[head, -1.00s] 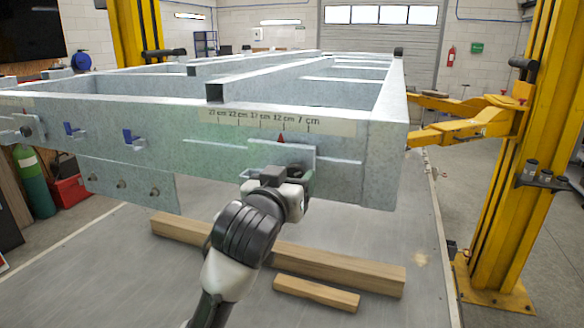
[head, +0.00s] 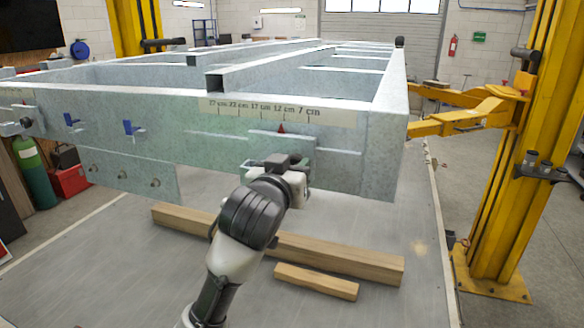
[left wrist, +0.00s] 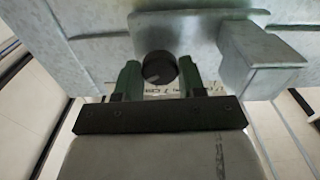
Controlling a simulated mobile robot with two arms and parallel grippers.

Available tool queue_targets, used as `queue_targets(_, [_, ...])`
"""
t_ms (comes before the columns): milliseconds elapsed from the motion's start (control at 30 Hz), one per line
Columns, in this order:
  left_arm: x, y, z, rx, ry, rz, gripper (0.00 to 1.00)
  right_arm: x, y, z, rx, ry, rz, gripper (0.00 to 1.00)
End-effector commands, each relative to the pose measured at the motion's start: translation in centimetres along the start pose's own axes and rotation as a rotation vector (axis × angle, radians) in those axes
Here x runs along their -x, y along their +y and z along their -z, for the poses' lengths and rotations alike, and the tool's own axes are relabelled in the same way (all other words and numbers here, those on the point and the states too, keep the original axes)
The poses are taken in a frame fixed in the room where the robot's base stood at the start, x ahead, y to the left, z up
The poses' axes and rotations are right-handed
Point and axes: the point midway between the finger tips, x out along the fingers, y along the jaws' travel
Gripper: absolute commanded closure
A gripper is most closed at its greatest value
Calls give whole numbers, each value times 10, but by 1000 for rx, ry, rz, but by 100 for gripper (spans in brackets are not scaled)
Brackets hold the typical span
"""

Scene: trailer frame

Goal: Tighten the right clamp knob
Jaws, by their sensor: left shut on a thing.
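The right clamp's grey plate (head: 285,143) sits on the front beam of the galvanized trailer frame (head: 160,125), with a red pointer (head: 281,128) at its top under the centimetre scale (head: 262,108). My left gripper (head: 298,172) is at this clamp. In the left wrist view the round black knob (left wrist: 160,67) lies between the green-grey fingers (left wrist: 160,77), and the gripper is shut on it. In the head view the gripper hides the knob. The clamp's bracket (left wrist: 254,62) shows to the right of the knob. My right gripper is out of view.
The left clamp knob (head: 27,123) and blue clips (head: 132,128) are on the same beam, to the left. Wooden beams (head: 340,260) lie on the platform below. A yellow lift post (head: 505,150) stands at the right. Open floor is in front.

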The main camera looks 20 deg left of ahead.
Motion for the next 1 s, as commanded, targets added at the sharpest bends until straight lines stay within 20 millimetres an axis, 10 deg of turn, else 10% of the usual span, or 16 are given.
queue_targets(1000, [0, 1, 1, -803, 3, 1, 84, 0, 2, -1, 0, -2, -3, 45])
